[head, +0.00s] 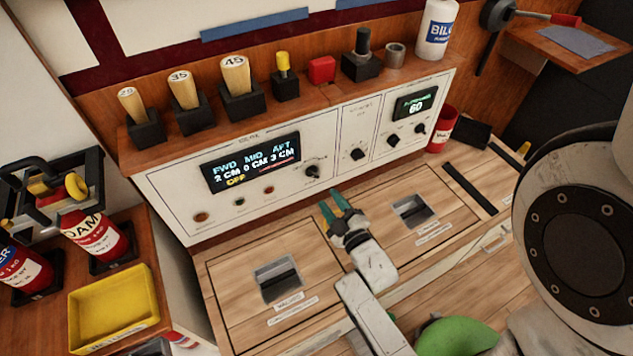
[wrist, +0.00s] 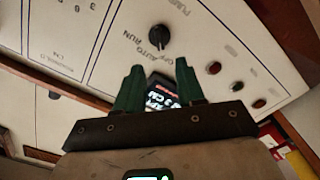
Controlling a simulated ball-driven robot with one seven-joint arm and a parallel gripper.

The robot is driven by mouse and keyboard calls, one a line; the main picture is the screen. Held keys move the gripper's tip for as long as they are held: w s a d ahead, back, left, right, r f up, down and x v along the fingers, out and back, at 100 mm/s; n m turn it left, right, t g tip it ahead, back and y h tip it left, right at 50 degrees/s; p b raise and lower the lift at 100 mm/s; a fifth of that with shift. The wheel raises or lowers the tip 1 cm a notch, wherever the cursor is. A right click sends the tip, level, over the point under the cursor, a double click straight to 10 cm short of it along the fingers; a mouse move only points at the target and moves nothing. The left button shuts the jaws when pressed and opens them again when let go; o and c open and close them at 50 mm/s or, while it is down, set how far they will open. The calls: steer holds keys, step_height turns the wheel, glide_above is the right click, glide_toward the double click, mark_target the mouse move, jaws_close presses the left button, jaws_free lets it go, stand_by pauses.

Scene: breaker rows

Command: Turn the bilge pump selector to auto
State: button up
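The pump selector (head: 312,171) is a small black knob right of the screen. In the wrist view the selector (wrist: 159,38) sits beyond my fingertips, with RUN, AUTO and OFF printed near it; its pointer is too small to read surely. My gripper (head: 337,202) is in front of the panel, below and right of the selector, apart from it. In the wrist view my gripper (wrist: 160,75) is open, with nothing held.
A wooden ledge (head: 300,100) above the panel holds several handled tools, a red block (head: 321,69) and a white bottle (head: 436,28). More knobs (head: 357,154) are to the right. The wooden counter (head: 350,270) below has two recessed hatches. A yellow tray (head: 112,308) is at left.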

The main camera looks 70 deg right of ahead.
mark_target(314, 176)
steer(key=x, duration=0.8)
steer(key=shift+w+d, duration=0.25)
steer(key=shift+w, duration=0.05)
jaws_close()
